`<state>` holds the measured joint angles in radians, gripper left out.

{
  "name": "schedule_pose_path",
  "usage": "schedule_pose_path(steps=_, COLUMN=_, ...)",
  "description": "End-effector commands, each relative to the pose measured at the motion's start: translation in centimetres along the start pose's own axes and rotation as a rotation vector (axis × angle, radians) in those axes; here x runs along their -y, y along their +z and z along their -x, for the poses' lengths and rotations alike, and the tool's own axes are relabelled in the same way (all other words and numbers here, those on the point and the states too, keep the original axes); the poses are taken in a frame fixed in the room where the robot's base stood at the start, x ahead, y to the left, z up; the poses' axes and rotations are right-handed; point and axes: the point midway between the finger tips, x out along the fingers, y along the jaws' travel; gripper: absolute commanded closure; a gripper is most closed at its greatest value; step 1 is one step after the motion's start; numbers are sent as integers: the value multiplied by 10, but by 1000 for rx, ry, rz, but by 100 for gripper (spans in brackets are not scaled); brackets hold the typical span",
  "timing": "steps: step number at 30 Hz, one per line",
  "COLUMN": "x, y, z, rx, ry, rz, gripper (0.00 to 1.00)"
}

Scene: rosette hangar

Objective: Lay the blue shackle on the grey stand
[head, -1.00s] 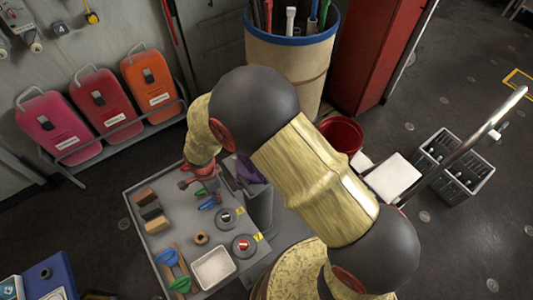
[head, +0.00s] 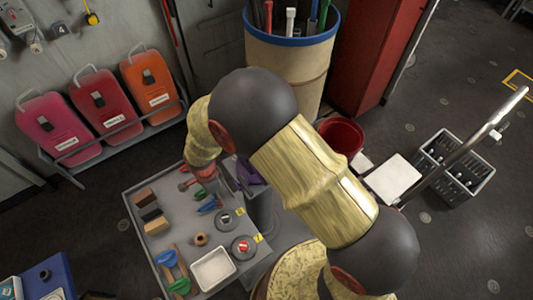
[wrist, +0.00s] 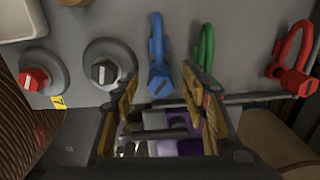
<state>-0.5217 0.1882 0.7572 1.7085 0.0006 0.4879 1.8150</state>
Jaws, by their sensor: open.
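The blue shackle (wrist: 158,58) lies on the grey table top in the wrist view, its pin end toward me. It also shows in the head view (head: 207,207), partly covered near my arm. My gripper (wrist: 162,88) is open and empty, its fingers on either side of the line of the blue shackle's pin end; I cannot tell the height gap. The right finger is close to the green shackle. A round grey stand with a grey bolt-like top (wrist: 104,72) is left of the blue shackle; it also shows in the head view (head: 224,217).
A similar round stand with a red top (wrist: 33,79) is further left. A green shackle (wrist: 204,48) and a red shackle (wrist: 294,66) lie to the right. The table also holds a white tray (head: 231,278) and several small blocks (head: 144,196).

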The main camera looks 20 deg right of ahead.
Motion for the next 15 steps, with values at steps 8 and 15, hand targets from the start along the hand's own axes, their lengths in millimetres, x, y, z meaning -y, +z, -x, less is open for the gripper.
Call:
schedule_pose_path(steps=8, x=0, y=0, z=5, rx=0, ry=-1, rz=0, gripper=56)
schedule_pose_path(steps=15, x=2, y=0, z=45, rx=1, ry=-5, rz=0, gripper=56)
